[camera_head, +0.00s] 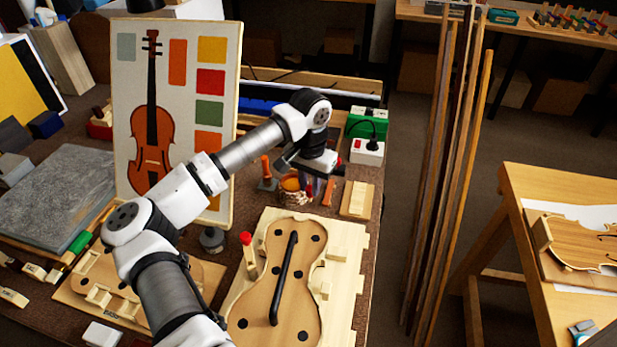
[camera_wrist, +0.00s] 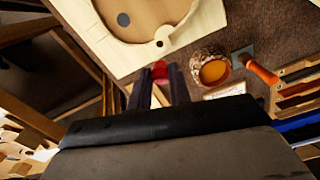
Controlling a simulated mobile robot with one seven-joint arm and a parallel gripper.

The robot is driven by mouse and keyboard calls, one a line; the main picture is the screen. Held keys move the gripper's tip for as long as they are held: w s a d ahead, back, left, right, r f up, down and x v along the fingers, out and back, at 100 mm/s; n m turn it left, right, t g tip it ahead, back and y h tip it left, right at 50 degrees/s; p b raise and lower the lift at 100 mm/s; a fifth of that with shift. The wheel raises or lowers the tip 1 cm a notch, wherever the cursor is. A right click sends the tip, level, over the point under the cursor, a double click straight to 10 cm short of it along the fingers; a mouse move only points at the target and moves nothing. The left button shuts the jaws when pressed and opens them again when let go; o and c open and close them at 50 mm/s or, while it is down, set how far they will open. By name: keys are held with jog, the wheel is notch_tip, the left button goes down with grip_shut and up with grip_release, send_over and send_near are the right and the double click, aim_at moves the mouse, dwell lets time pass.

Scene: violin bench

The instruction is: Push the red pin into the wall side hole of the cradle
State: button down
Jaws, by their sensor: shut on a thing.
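The cradle (camera_head: 343,243) is a pale wooden board with a violin-shaped recess, several dark holes and a black bar across it. It lies near the bench's right edge; part of it shows at the top of the wrist view (camera_wrist: 188,32), with a small dark hole in its rim. My gripper (camera_wrist: 160,82) is shut on a red piece (camera_wrist: 160,70), which seems to be the red pin, just off the cradle's rim. In the head view my gripper (camera_head: 316,190) is beyond the cradle's far end; the held piece is hard to see there. A red-topped wooden peg (camera_head: 246,239) stands at the cradle's left side.
A pot of amber stuff (camera_head: 293,186) stands close to the left of my gripper; it also shows in the wrist view (camera_wrist: 212,70). An orange-handled tool (camera_head: 265,168) is beyond it. A wooden block (camera_head: 357,199) lies to the right. A violin poster (camera_head: 130,75) stands at left.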

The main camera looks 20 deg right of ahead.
aim_at(310, 197)
jog(key=shift+s+a+f+b, duration=0.1)
jog(key=shift+s+f+b, duration=0.05)
jog(key=shift+b, duration=0.45)
notch_tip(310, 197, down, 6)
jog(key=b, duration=0.5)
jog(key=shift+r, duration=0.2)
jog(key=shift+b, duration=1.15)
dwell(1.3)
jog(key=shift+f+b, duration=1.05)
jog(key=shift+r, duration=0.25)
jog(key=shift+r, duration=0.45)
jog(key=shift+b, duration=0.4)
dwell(1.8)
